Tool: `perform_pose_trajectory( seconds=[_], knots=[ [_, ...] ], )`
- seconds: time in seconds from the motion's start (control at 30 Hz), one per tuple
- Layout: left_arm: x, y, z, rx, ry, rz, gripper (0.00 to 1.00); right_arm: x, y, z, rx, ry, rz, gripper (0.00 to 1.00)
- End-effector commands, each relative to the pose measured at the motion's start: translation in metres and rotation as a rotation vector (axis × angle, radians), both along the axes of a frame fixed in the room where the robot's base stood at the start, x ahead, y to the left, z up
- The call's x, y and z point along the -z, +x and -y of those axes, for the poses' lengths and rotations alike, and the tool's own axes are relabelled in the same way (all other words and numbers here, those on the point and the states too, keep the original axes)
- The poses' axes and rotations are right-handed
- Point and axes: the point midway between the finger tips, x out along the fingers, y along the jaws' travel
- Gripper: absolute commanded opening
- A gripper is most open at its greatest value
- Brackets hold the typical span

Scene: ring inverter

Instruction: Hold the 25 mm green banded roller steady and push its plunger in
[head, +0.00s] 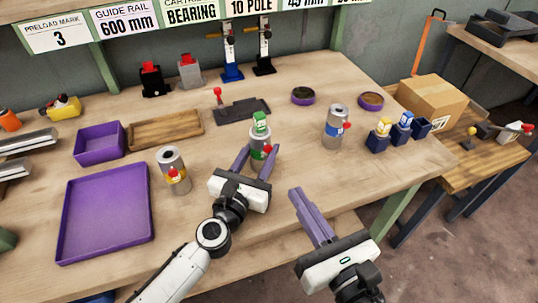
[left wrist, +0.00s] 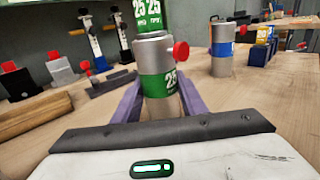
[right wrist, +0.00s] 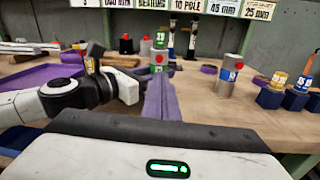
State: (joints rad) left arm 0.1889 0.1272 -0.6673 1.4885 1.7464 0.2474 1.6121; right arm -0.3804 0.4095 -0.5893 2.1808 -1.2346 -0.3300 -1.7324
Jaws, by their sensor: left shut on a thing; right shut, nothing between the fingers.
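The green banded roller (head: 260,136) stands upright on the bench, a grey cylinder with a green band marked 25. A green piece marked 25 (head: 260,121) sits on its top. Its red plunger (left wrist: 181,51) sticks out to the right from the upper grey part in the left wrist view. My left gripper (head: 258,159) is shut on the roller, one purple finger on each side. My right gripper (head: 296,190) is shut and empty, in front of the roller and to its right. The roller also shows beyond the right fingertips in the right wrist view (right wrist: 158,60).
A blue banded roller (head: 335,128) stands to the right and a yellow banded one (head: 172,168) to the left. A dark fixture with a red knob (head: 242,109) lies behind. A purple tray (head: 66,215) is at left. The bench between the green and blue rollers is clear.

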Motion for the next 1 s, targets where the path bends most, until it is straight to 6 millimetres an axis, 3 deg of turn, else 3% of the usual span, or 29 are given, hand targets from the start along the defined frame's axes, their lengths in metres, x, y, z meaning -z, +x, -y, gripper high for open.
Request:
perform_pose_trajectory(
  seconds=[0.2,0.6,0.77,1.0],
  knots=[
    [0.000,0.000,0.000,0.000,0.000,-0.001,0.02,-0.002,-0.026,0.010,-0.005,-0.068,0.037,0.00],
    [0.000,0.000,0.000,0.000,0.000,-0.001,0.02,-0.004,-0.028,0.011,-0.004,-0.071,0.043,0.00],
    [0.000,0.000,0.000,0.000,0.000,-0.001,0.02,-0.005,-0.015,0.006,-0.003,-0.069,0.046,0.00],
    [0.000,0.000,0.000,0.000,0.000,-0.001,0.02,-0.005,0.026,-0.011,-0.004,-0.070,0.047,0.00]
  ],
)
